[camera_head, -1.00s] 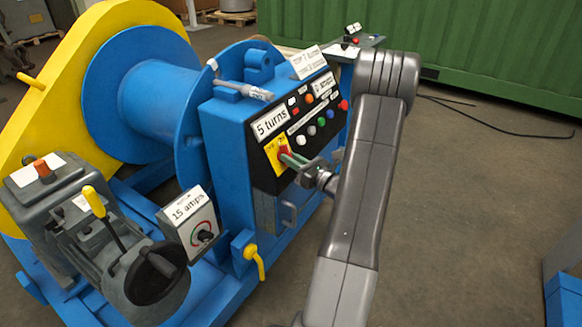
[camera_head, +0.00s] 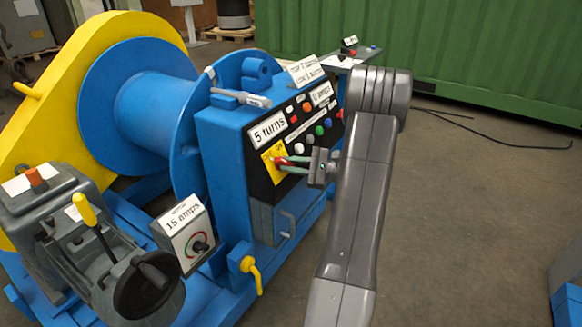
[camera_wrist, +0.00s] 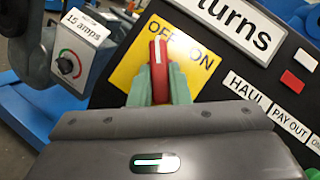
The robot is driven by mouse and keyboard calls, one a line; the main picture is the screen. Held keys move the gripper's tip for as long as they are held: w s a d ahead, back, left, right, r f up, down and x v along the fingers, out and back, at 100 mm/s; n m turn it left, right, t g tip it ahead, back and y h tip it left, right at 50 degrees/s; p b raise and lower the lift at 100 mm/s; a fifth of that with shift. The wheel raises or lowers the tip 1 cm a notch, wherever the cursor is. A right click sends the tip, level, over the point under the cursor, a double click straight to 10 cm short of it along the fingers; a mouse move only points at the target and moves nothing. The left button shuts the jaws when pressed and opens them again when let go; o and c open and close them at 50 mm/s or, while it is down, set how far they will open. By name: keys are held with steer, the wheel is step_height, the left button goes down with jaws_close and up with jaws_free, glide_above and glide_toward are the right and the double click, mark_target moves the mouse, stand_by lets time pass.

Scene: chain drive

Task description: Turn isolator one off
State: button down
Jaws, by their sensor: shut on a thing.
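The isolator is a red rotary handle (camera_wrist: 160,68) with a white line, on a yellow plate (camera_wrist: 125,70) marked OFF and ON. In the wrist view the handle's white-lined tip points up at the OFF word, and the plate's lettering is tilted. My gripper (camera_wrist: 158,90) is shut on the handle, with a greenish finger on each side. In the head view my gripper (camera_head: 286,165) reaches in from the right to the red handle (camera_head: 279,161) on the yellow plate (camera_head: 268,170) of the black panel. The fingers partly hide the handle there.
The blue cabinet (camera_head: 222,150) carries coloured buttons and a "5 turns" sign (camera_head: 268,130) close by the handle. A "15 amps" box (camera_head: 185,232) stands at lower left, with a yellow lever (camera_head: 250,270) below the panel.

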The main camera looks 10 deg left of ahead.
steer(key=shift+n+g, duration=0.4)
steer(key=shift+n, duration=0.4)
steer(key=c, duration=1.4)
jaws_free()
steer(key=shift+o, duration=0.2)
steer(key=shift+d, duration=0.1)
steer(key=w+d+p, duration=0.1)
steer(key=d+p, duration=0.1)
steer(key=d, duration=1.1)
steer(key=shift+d+p, duration=0.3)
steer(key=shift+a, duration=0.1)
